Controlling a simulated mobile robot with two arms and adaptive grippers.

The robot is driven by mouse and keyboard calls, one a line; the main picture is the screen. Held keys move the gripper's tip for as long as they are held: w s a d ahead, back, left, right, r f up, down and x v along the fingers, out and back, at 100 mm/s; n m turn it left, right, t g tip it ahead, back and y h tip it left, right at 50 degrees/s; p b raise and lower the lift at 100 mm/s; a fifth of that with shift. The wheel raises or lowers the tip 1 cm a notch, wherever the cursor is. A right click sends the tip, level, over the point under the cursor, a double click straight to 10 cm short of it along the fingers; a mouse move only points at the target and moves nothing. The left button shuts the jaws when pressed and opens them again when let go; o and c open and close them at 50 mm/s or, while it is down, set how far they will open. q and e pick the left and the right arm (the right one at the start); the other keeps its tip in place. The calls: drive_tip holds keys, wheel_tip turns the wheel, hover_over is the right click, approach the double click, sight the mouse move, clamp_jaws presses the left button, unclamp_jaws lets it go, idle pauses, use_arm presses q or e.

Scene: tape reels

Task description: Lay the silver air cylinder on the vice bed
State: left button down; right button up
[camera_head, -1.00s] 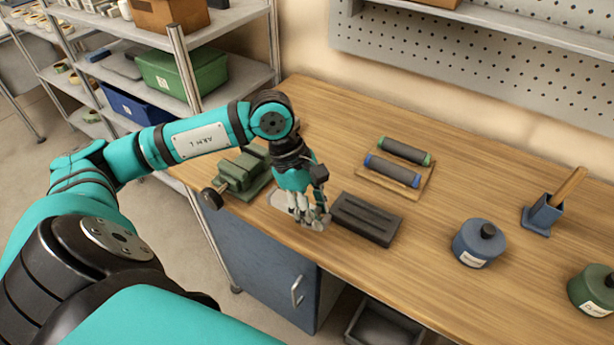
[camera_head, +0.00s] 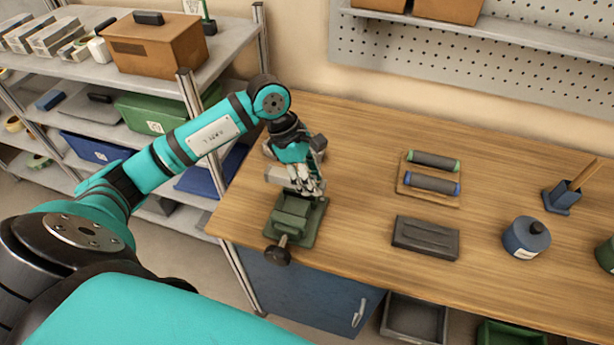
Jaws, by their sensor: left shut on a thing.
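My left gripper (camera_head: 310,188) is shut on the silver air cylinder (camera_head: 281,176), whose pale body sticks out to the left of the fingers. The fingers hide the rest of it. The green vice (camera_head: 292,222) stands at the bench's front left, with its dark round handle end (camera_head: 277,256) over the front edge. The gripper and cylinder are at the vice's far end; I cannot tell whether the cylinder touches the bed. My right gripper is not in view.
A dark slotted block (camera_head: 425,238) lies right of the vice. Behind it, two dark rollers with green and blue ends lie on a wooden board (camera_head: 430,199). A blue reel-shaped container (camera_head: 526,238) stands farther right. The bench between is clear.

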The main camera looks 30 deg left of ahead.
use_arm(q)
drive_tip(key=shift+d+f, duration=0.25)
drive_tip(key=shift+f, duration=0.35)
drive_tip(key=f+b, duration=0.3)
drive_tip(key=f, duration=0.2)
drive_tip(key=shift+a+f+b, duration=0.1)
drive_tip(key=shift+a+b, duration=0.1)
drive_tip(key=shift+b, duration=0.2)
drive_tip(key=shift+f+b, duration=0.5)
drive_tip(key=shift+f, duration=0.15)
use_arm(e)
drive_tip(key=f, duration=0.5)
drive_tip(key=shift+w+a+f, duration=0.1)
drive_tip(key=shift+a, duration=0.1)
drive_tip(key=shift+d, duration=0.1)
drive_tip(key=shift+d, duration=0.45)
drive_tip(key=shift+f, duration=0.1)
